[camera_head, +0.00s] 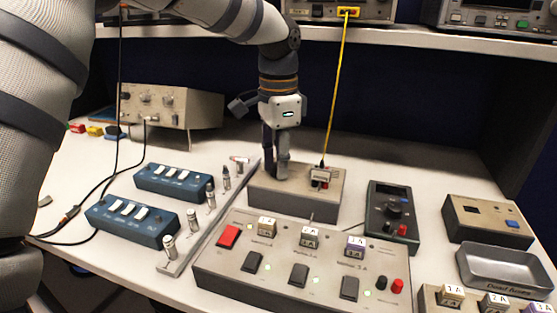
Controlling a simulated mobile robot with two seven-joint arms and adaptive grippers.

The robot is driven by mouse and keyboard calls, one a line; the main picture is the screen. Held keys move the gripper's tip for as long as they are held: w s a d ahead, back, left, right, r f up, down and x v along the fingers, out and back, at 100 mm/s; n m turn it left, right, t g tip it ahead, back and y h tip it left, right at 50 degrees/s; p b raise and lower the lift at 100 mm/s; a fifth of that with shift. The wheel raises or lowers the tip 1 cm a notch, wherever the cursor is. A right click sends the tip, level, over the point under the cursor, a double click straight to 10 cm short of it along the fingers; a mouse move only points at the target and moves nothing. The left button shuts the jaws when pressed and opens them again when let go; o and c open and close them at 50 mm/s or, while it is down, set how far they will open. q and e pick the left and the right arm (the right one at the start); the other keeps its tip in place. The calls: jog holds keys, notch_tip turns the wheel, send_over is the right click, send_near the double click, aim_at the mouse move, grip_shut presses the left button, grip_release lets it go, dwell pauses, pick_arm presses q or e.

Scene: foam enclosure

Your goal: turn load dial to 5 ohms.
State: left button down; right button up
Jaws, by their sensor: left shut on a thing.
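A low beige box (265,194) with a darker grey front stands in the middle of the bench. My left gripper (283,172) points straight down onto the left part of its top. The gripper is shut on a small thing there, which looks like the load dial. The fingers hide the dial, so its pointer and any ohm marks cannot be read. A yellow cable (336,92) runs down to a labelled plug on the box's right side. My right gripper is not in view.
A grey panel (205,268) with rocker switches and fuse blocks lies in front. A dark meter (393,213) stands to the right, beside a metal tray (497,283). Two blue switch boxes (131,222) and a rail of pegs lie left. A shelf (420,39) overhangs the back.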

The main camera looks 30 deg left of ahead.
pick_arm(q)
jog(key=m, duration=0.6)
jog(key=shift+m, duration=0.3)
jog(key=m, duration=0.5)
jog(key=shift+m, duration=0.4)
jog(key=c, duration=1.3)
grip_release()
jog(key=shift+c, duration=0.2)
notch_tip(320, 180, up, 12)
